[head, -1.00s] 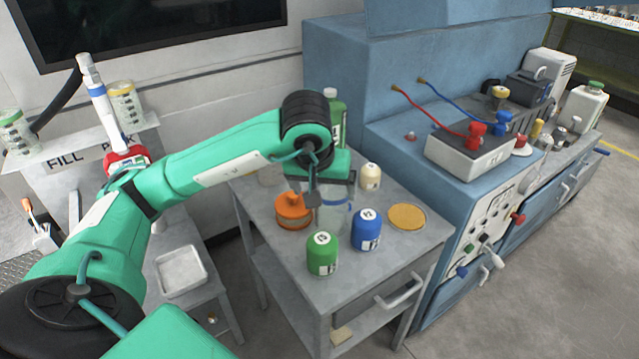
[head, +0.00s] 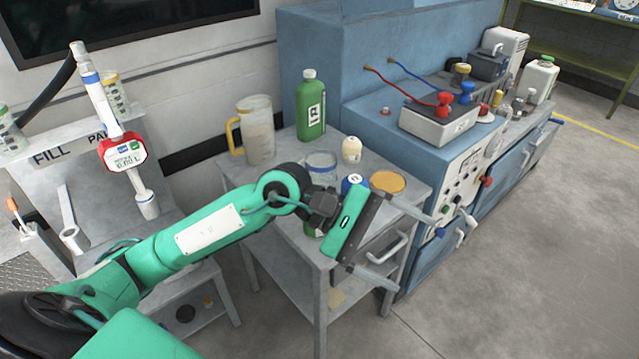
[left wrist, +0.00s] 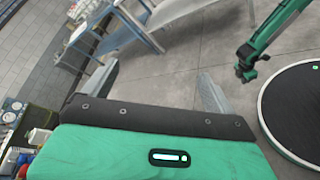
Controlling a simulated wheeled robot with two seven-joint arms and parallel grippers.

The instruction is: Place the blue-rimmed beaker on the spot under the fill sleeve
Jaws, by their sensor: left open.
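The blue-rimmed beaker (head: 322,164) is clear, looks empty and stands upright on the grey cart (head: 285,155). My left gripper (head: 414,252) is open and empty, in front of the cart's right side and apart from the beaker. The fill sleeve (head: 147,205) hangs below the red meter (head: 123,153) at the left. My left arm hides the spot under it. My right gripper (left wrist: 244,70) seems to show small in the left wrist view; its jaws are unclear.
A yellow-handled jug (head: 256,130), green bottle (head: 311,108), cream jar (head: 352,150) and amber dish (head: 387,182) crowd around the beaker. My arm partly hides a blue jar (head: 352,182). A blue bench (head: 430,165) borders the cart; floor at right is clear.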

